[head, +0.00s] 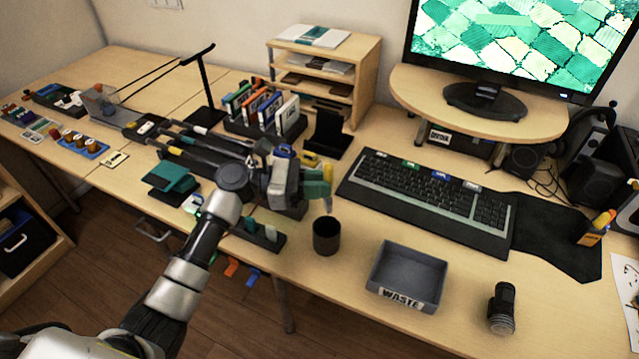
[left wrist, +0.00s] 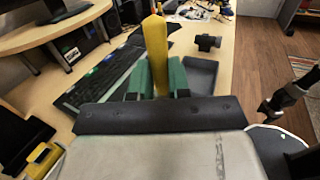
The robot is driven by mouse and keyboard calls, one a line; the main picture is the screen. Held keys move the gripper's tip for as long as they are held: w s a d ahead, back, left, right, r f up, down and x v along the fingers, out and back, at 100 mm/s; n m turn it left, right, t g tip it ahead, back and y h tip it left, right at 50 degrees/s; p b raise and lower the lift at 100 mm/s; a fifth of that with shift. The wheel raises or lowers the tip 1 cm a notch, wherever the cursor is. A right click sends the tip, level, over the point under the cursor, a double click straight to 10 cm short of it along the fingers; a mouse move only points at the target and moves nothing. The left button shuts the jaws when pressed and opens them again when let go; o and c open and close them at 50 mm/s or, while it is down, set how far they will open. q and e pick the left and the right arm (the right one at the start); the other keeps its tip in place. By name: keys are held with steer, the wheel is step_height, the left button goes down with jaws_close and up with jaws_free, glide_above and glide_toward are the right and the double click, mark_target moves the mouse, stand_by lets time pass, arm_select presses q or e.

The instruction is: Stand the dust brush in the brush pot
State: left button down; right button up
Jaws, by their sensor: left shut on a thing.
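My left gripper (head: 318,182) has green fingers and is shut on the dust brush. In the left wrist view the brush (left wrist: 155,55) shows as a yellow handle standing up between the green fingers (left wrist: 158,78). In the head view only small parts of the brush show at the fingers, with a greyish tip below them. The brush pot (head: 326,237), a small black cup, stands upright on the desk just below the gripper, and the brush is above it, apart from it. The pot is hidden in the left wrist view. My right gripper is not in view.
A grey waste tray (head: 408,276) stands right of the pot, with a black cylinder-shaped item (head: 502,308) beyond it. The keyboard (head: 428,200) lies behind. A dark holder (head: 258,234) stands left of the pot at the desk's front edge. The desk between pot and tray is clear.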

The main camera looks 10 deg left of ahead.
mark_target(324, 200)
arm_select(q)
steer(key=shift+f+b, duration=2.2)
steer(key=shift+b, duration=0.1)
steer(key=shift+f+b, duration=1.1)
steer(key=shift+f, duration=1.75)
steer(key=c, duration=1)
jaws_free()
step_height(324, 200, up, 5)
steer(key=shift+f+p, duration=0.2)
steer(key=shift+p, duration=0.2)
steer(key=s+d+r, duration=0.2)
steer(key=d+r, duration=0.1)
steer(key=d, duration=0.2)
steer(key=s+d+r+p, duration=0.1)
steer(key=d+r, duration=0.2)
steer(key=d, duration=0.3)
steer(key=shift+s+r, duration=0.2)
steer(key=shift+s, duration=0.15)
